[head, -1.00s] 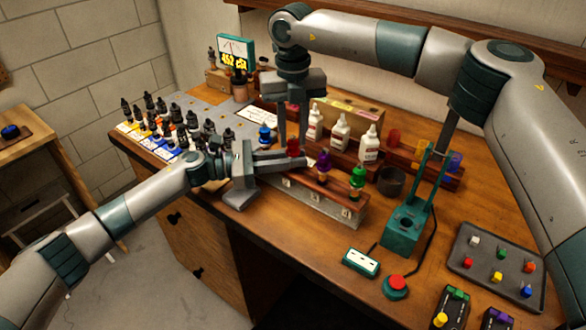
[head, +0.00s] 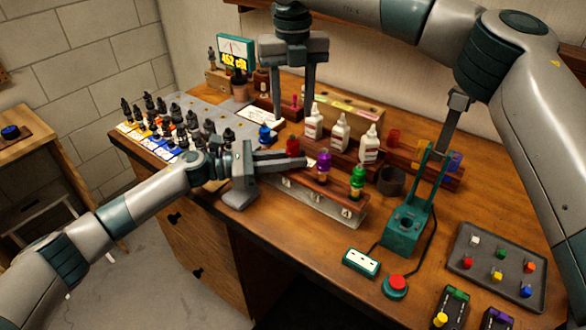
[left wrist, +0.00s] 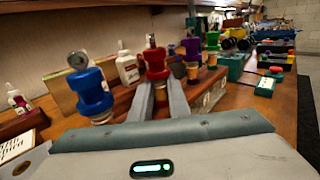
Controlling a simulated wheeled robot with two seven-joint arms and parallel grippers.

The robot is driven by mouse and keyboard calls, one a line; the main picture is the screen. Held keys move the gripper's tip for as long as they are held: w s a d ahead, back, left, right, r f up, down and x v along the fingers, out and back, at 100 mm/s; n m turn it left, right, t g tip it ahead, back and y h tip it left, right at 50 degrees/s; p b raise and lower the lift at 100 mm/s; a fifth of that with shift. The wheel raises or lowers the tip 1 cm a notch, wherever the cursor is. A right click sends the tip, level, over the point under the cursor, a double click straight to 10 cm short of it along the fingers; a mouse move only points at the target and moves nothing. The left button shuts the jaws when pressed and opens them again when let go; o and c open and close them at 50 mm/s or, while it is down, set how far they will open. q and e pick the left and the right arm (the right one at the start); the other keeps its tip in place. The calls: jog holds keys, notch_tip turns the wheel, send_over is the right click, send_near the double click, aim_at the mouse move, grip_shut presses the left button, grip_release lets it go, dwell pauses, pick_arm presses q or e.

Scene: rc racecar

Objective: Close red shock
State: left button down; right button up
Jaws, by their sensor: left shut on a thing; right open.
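The red shock (head: 292,146) stands upright in the wooden rack (head: 318,200) on the bench, between the blue and purple shocks. It shows with a red body and grey tip in the left wrist view (left wrist: 156,64). My left gripper (head: 298,161) reaches in from the left and is shut on the red shock, low on its body. Its two fingers flank the shock in the left wrist view (left wrist: 160,98). My right gripper (head: 292,112) is open and empty, pointing down above the red shock and apart from it. The shock's lower end is hidden by the left fingers.
The blue shock (head: 264,134), purple shock (head: 323,166) and green shock (head: 357,181) stand in the same row. White bottles (head: 340,132) stand behind. A teal press (head: 405,225) and a parts tray (head: 498,262) are to the right.

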notch_tip(320, 180, up, 5)
jog(key=shift+f, duration=0.2)
pick_arm(q)
jog(key=c, duration=1.6)
grip_release()
jog(key=shift+a, duration=0.1)
jog(key=shift+a+f+b, duration=0.1)
jog(key=shift+a+b, duration=0.2)
jog(key=shift+a, duration=0.2)
jog(key=a+b, duration=0.1)
jog(key=a, duration=0.4)
jog(key=s+a+b, duration=0.1)
jog(key=a+b, duration=0.1)
jog(key=a, duration=0.3)
jog(key=s+a+b, duration=0.1)
jog(key=a+b, duration=0.1)
jog(key=a, duration=0.3)
jog(key=shift+s+a, duration=0.1)
jog(key=shift+s, duration=0.1)
pick_arm(e)
notch_tip(320, 180, down, 6)
jog(key=shift+r, duration=0.1)
pick_arm(q)
jog(key=shift+s+a, duration=0.1)
jog(key=shift+a, duration=0.3)
